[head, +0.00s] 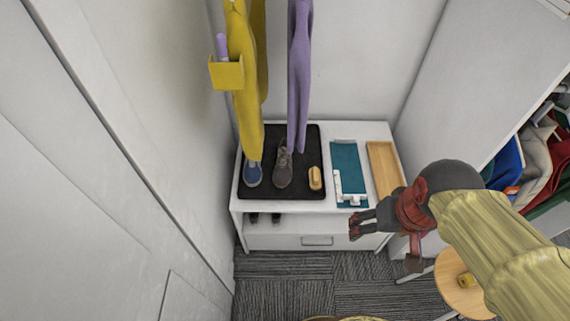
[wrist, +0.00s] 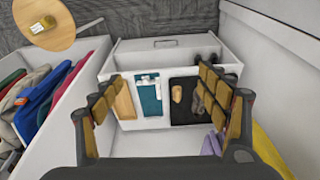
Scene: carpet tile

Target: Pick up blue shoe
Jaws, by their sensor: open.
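The blue shoe (head: 253,174) lies on a black mat (head: 256,135) on top of a white bench (head: 237,208), at the mat's left front. A yellow garment hangs over it and covers its far end. A grey-brown shoe (head: 283,170) lies just right of it. My gripper (head: 358,226) is open and empty, in front of the bench and to the right of the shoes, well apart from them. In the wrist view its two fingers frame the bench, and the right finger hides part of the mat; I cannot make out the blue shoe there.
A brush (head: 315,178) lies on the mat. A teal folder (head: 346,165) and a wooden tray (head: 381,160) are on the bench's right. Yellow (head: 243,70) and purple (head: 299,70) garments hang above the shoes. A wall stands close on the left. A round stool (head: 463,292) is at lower right.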

